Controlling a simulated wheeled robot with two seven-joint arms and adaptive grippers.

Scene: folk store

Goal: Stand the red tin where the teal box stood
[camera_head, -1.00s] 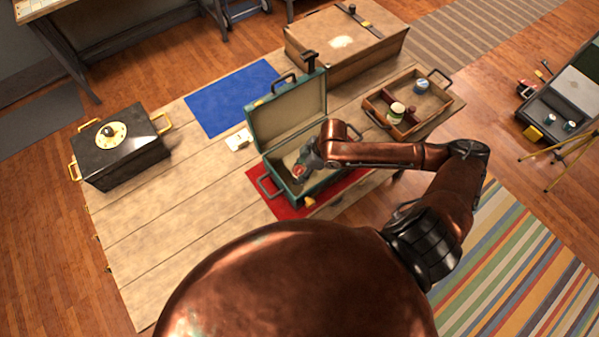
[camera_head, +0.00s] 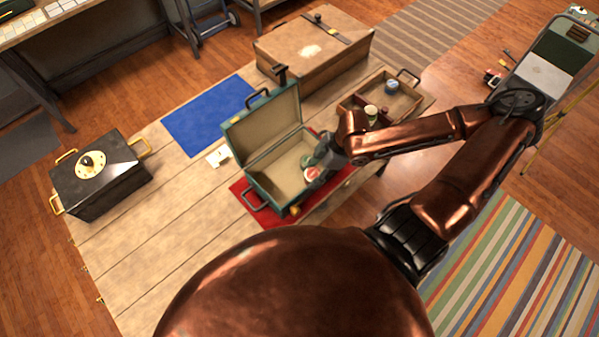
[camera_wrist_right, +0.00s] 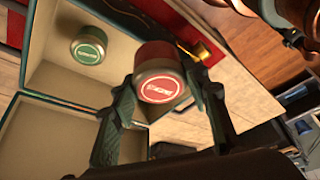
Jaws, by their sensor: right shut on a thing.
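My right gripper (camera_head: 322,166) is shut on the red tin (camera_head: 312,174), which has a red lid with a white label. In the right wrist view the red tin (camera_wrist_right: 158,76) sits between the two fingers (camera_wrist_right: 160,110). In the head view it appears at the right-hand end of the open teal case (camera_head: 262,186); its exact height over the rim is hard to tell. A green tin (camera_wrist_right: 89,46) stands inside the case, apart from the held tin. The case stands on a red mat (camera_head: 241,191), lid raised. My left gripper is not in view.
A wooden tray (camera_head: 408,108) with small jars stands right of the case. A brown trunk (camera_head: 300,60) is behind it. A blue mat (camera_head: 208,113) lies bare at the back left, near a small white item (camera_head: 217,157). A black box (camera_head: 100,190) stands far left.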

